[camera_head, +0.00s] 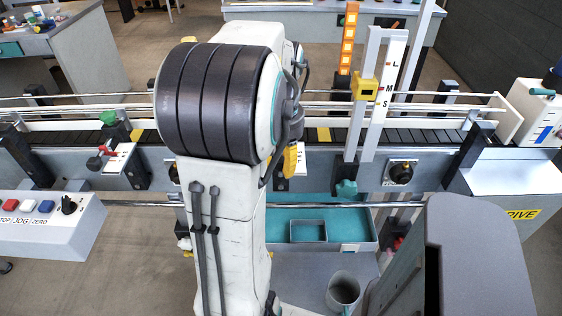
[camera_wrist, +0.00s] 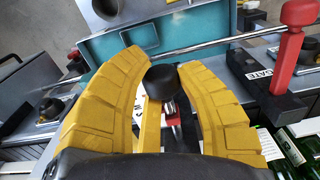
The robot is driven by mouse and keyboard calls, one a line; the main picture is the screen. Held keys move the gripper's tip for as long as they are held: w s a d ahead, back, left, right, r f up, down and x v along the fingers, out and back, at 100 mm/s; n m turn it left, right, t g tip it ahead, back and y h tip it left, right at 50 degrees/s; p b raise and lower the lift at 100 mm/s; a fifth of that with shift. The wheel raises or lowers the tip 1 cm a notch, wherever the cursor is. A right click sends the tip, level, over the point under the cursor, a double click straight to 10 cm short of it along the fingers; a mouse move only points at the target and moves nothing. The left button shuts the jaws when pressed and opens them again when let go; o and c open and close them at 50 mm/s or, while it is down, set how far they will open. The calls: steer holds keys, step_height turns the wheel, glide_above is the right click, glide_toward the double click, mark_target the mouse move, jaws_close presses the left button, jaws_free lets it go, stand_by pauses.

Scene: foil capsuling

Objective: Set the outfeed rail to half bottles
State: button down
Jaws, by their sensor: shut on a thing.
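My gripper (camera_wrist: 170,80) has its two yellow fingers closed around a black round knob (camera_wrist: 168,83). The knob sits on a light post in the wrist view, above a small plate (camera_wrist: 142,110) with dark letters that I cannot read in full. In the head view my gripper (camera_head: 291,158) shows as a bit of yellow beside my arm, at the conveyor's (camera_head: 330,160) front side. My arm hides the knob and much of its plate there. I cannot read which setting the knob is at. The outfeed rail cannot be told apart from the other chrome rails (camera_head: 330,105).
A red-handled lever (camera_wrist: 292,50) on a black block stands right in the wrist view, with green bottles (camera_wrist: 290,145) below. A teal tray (camera_head: 345,232) lies under the conveyor. A gauge marked L, M, S (camera_head: 384,105) rises right of my arm. A button box (camera_head: 45,225) is at left.

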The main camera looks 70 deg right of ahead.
steer(key=shift+s+a, duration=0.1)
steer(key=shift+a, duration=0.2)
steer(key=c, duration=0.9)
jaws_free()
steer(key=shift+o, duration=0.2)
steer(key=shift+r, duration=0.15)
step_height(320, 180, up, 12)
